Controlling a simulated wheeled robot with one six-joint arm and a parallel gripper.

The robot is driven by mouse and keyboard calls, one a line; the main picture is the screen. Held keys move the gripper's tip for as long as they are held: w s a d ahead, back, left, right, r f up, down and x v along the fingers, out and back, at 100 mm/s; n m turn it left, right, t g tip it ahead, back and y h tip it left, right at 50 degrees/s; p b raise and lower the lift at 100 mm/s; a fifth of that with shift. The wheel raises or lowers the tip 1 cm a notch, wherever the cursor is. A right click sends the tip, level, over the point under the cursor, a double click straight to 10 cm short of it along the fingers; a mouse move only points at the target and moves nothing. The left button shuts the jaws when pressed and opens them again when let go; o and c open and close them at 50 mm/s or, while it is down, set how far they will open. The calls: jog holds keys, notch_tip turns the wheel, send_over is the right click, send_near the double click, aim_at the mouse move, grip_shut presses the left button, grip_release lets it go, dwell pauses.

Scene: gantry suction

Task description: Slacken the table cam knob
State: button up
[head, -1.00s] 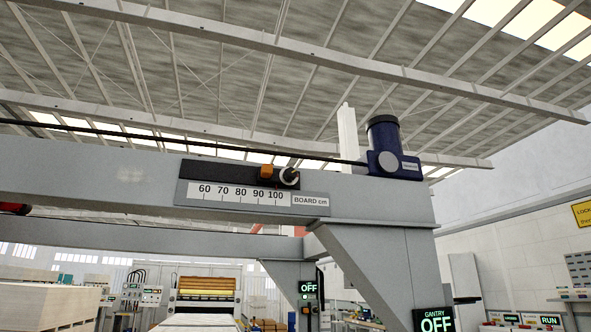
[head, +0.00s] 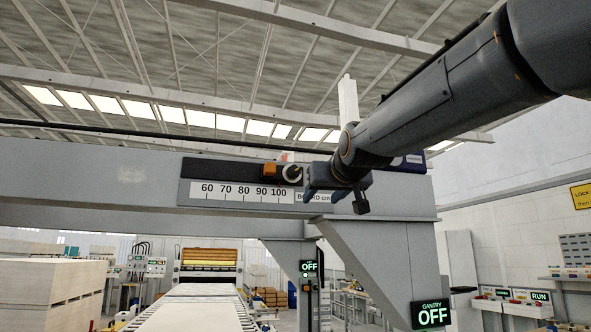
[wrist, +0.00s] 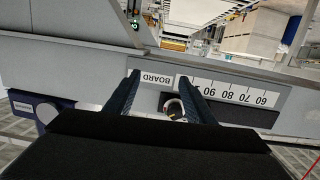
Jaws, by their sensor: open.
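A dark round knob with a pale rim (head: 292,174) sits on the black rail above the BOARD cm scale (head: 240,194), just right of an orange block (head: 269,170). No label marks it as the table cam knob. My gripper (head: 334,198) is open and empty, to the right of the knob and slightly lower, in front of the scale's right end. In the upside-down wrist view, the knob (wrist: 172,112) shows between the two fingers, nearer their bases than my fingertips (wrist: 158,77). I see no contact with it.
The grey gantry beam (head: 110,190) runs across behind my gripper. A blue motor housing (head: 412,162) is partly hidden by my arm. The gantry sign (head: 432,314) reads OFF. A board stack (head: 50,290) stands lower left.

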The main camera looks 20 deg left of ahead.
jog(key=y, duration=0.2)
send_near(295, 170)
jog(key=shift+n+t, duration=0.3)
jog(key=shift+f+p+x, duration=0.1)
jog(key=shift+p+x, duration=1.15)
jog(key=shift+x, duration=0.75)
jog(key=shift+f+p+x, duration=0.15)
jog(key=shift+p+x, duration=1.1)
jog(key=shift+x, duration=0.75)
jog(key=shift+s+a, duration=0.1)
jog(key=shift+c, duration=0.2)
jog(key=c, duration=1)
